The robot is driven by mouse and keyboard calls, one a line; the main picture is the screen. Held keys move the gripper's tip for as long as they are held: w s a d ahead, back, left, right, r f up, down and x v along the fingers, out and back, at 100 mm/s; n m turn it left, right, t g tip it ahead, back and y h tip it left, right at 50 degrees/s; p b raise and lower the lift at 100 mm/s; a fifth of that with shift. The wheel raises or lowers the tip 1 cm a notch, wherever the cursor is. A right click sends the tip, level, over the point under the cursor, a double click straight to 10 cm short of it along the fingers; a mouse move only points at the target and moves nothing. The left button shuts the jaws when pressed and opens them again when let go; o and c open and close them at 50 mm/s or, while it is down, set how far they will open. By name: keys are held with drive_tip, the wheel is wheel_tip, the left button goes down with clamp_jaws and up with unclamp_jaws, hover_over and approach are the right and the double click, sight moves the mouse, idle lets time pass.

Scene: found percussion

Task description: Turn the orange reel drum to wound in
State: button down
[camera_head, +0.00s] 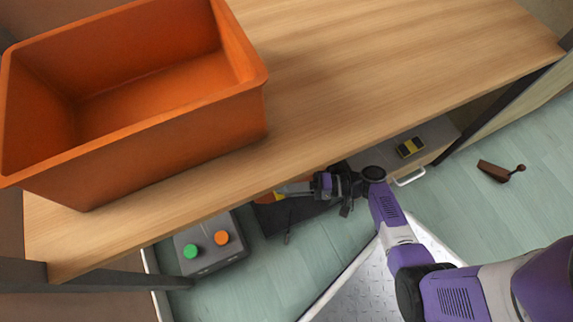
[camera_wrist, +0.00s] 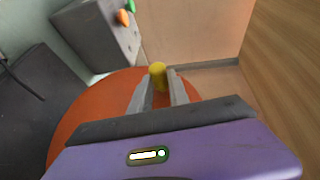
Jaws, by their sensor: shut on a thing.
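The orange reel drum (camera_wrist: 92,112) shows as a large orange disc in the wrist view, with a yellow crank knob (camera_wrist: 157,72) standing up near its far edge. My gripper (camera_wrist: 160,82) is over the disc with its two grey fingers shut on the yellow knob. In the head view only a small part of the drum (camera_head: 267,198) shows below the table edge, and my gripper (camera_head: 292,188) reaches in to it there. The table and my wrist hide most of it. I see no mark that tells how far it is wound.
A wooden table (camera_head: 400,60) overhangs the drum and bears a large orange crate (camera_head: 190,130). A grey box (camera_head: 212,262) with green and orange buttons stands beside the drum. A drawer unit (camera_head: 433,140) holds a yellow-black item (camera_head: 410,148). A brown object (camera_head: 497,171) lies on the floor.

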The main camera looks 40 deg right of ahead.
drive_tip(key=shift+s+y, duration=0.2)
drive_tip(key=shift+y, duration=0.1)
idle(0.4)
drive_tip(key=c, duration=1.3)
unclamp_jaws()
drive_tip(key=shift+d, duration=0.1)
drive_tip(key=shift+o, duration=0.2)
drive_tip(key=v, duration=0.7)
drive_tip(key=shift+s+d+p, duration=0.25)
drive_tip(key=shift+s+p, duration=0.05)
